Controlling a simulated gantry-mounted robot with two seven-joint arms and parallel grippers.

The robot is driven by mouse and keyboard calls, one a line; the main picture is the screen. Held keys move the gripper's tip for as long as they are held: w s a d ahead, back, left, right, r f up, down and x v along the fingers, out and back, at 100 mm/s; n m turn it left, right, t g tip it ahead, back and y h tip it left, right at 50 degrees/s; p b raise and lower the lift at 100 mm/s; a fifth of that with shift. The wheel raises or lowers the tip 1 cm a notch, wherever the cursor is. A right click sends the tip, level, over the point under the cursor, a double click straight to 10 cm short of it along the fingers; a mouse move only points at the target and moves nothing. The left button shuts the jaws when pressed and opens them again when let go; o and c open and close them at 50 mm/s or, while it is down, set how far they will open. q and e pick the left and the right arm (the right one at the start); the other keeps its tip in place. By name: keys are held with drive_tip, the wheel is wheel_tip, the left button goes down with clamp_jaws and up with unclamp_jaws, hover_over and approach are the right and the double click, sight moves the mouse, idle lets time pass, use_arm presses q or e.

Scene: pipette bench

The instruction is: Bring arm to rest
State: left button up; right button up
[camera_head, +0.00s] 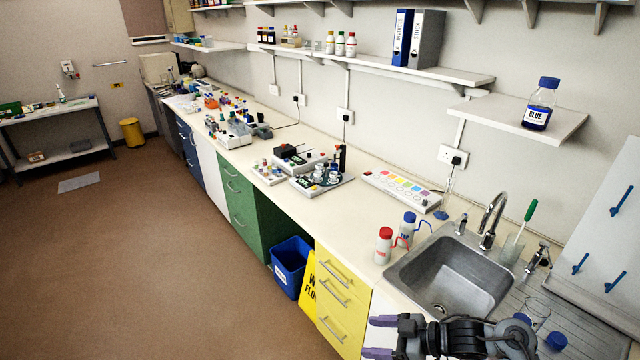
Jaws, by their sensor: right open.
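My right gripper (374,337) shows at the bottom of the head view, in front of the sink and the yellow drawers. It has dark links and purple-tipped fingers that point left. The fingers stand apart with nothing between them. Part of my right arm runs off the bottom edge. My left gripper is out of the frame.
A metal sink (450,275) with a tap lies just behind my right gripper. A red-capped bottle (383,247) and a blue-capped bottle (407,230) stand at its left rim. A blue bin (290,268) stands below the bench. The floor at left is mostly clear.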

drive_tip(key=w+d+f+m+t+h, duration=0.1)
drive_tip(key=w+d+m+t+h, duration=0.15)
drive_tip(key=w+d+h, duration=0.45)
drive_tip(key=w+d+f+m+t+h, duration=0.15)
drive_tip(key=w+d+m+h, duration=0.3)
drive_tip(key=d, duration=0.55)
drive_tip(key=s+d+m+g+h, duration=0.2)
drive_tip(key=s+d+m, duration=0.15)
drive_tip(key=d, duration=0.25)
drive_tip(key=s+d+m+g+h, duration=0.2)
drive_tip(key=d+m+h, duration=0.15)
drive_tip(key=d, duration=0.35)
drive_tip(key=s+a+f+n+y, duration=0.1)
drive_tip(key=s+a+f, duration=0.4)
drive_tip(key=s+a, duration=0.3)
drive_tip(key=s+a+f+n+y, duration=0.15)
drive_tip(key=s+a+f, duration=0.35)
drive_tip(key=s, duration=0.5)
drive_tip(key=s+a+r+y, duration=0.15)
drive_tip(key=s+a, duration=0.25)
drive_tip(key=s, duration=0.5)
drive_tip(key=s+a+r+y, duration=0.15)
drive_tip(key=s+a, duration=0.25)
drive_tip(key=s, duration=0.4)
wheel_tip(320, 180, up, 20)
drive_tip(key=s+p, duration=0.1)
drive_tip(key=p, duration=1.8)
drive_tip(key=shift+s+r+g, duration=0.15)
drive_tip(key=shift+g, duration=0.25)
